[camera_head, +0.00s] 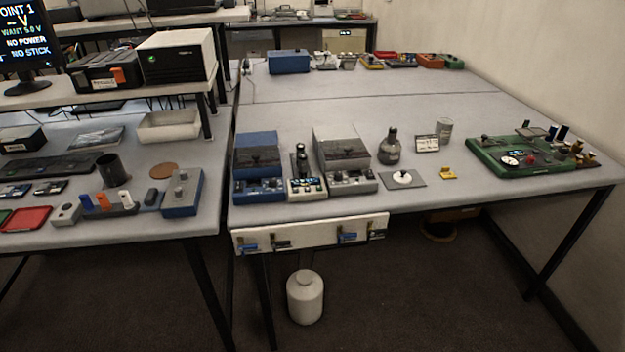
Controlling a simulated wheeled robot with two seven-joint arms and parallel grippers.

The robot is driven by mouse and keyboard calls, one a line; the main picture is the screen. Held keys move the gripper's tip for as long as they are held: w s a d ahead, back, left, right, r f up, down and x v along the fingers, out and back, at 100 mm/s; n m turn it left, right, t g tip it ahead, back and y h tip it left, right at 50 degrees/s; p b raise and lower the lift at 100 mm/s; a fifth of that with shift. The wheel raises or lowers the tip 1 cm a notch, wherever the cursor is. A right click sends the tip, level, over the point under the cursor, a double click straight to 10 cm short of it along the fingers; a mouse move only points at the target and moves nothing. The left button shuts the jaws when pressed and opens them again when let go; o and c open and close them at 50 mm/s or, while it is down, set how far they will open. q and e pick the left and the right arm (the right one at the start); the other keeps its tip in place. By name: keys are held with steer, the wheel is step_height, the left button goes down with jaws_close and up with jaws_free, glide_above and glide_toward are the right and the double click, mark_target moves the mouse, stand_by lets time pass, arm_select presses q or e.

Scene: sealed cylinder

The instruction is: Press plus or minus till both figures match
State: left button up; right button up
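A dark monitor (28,45) at the upper left, cut off by the picture's edge, reads "POINT 1", "-- V", "WANT 5.0 V", "NO POWER" and "NO STICK". It gives no measured figure, only dashes. A blue bench unit (259,190), a small unit with a black upright part (304,187) and a grey bench unit (350,183) stand side by side at the right table's front edge. Their fronts carry small displays or knobs, too small to read. I cannot make out plus or minus keys. Neither of my grippers shows.
A green board (535,150) with parts lies at the right. A dark bottle (389,147) and a small sign (427,143) stand mid-table. A blue-grey box (182,193) sits on the left table.

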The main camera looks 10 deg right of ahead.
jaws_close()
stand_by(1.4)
